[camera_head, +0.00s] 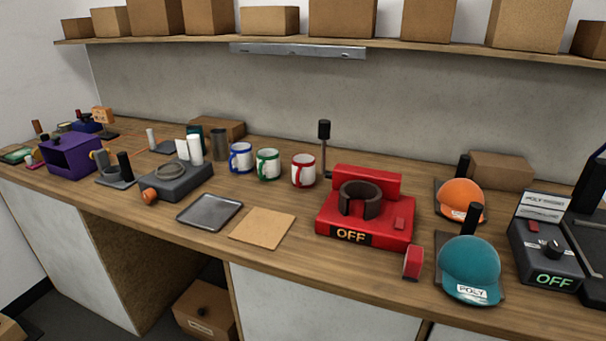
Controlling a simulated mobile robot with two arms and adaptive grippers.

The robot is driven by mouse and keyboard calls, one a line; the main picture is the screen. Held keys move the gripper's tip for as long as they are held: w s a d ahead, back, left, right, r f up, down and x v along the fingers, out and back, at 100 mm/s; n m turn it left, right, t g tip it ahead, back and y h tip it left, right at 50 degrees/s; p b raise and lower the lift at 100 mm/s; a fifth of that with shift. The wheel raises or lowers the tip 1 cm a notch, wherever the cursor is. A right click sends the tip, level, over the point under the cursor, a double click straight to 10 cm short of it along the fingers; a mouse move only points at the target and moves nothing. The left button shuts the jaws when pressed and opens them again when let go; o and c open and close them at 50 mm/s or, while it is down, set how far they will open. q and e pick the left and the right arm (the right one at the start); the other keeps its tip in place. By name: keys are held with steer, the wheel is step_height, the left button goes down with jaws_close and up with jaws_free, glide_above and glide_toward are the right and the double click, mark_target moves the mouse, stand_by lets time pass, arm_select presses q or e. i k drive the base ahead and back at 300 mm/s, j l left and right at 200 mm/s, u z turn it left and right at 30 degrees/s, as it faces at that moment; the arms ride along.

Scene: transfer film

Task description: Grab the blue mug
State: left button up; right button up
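The blue mug (241,157) is white with a blue handle and blue trim. It stands upright on the wooden counter (275,202), toward the back and left of the picture's middle. Its handle faces left and toward the front. A green-trimmed mug (268,163) stands close on its right, and a red-trimmed mug (303,170) stands further right. A dark grey cylinder (219,145) stands just to its left. Neither of my grippers shows in the head view.
A red press marked OFF (367,214) stands right of the mugs. A dark tray (210,211) and a tan board (263,228) lie in front. A grey device (176,184) stands left. Caps (470,264) and a dark controller (545,250) are at right. A shelf with boxes (270,20) hangs above.

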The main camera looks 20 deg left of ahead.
mark_target(241, 161)
steer(key=i+j+z, duration=0.15)
steer(key=j, duration=0.4)
steer(key=i+j+z, duration=0.15)
steer(key=j, duration=0.4)
steer(key=j+z, duration=0.15)
steer(key=j, duration=0.4)
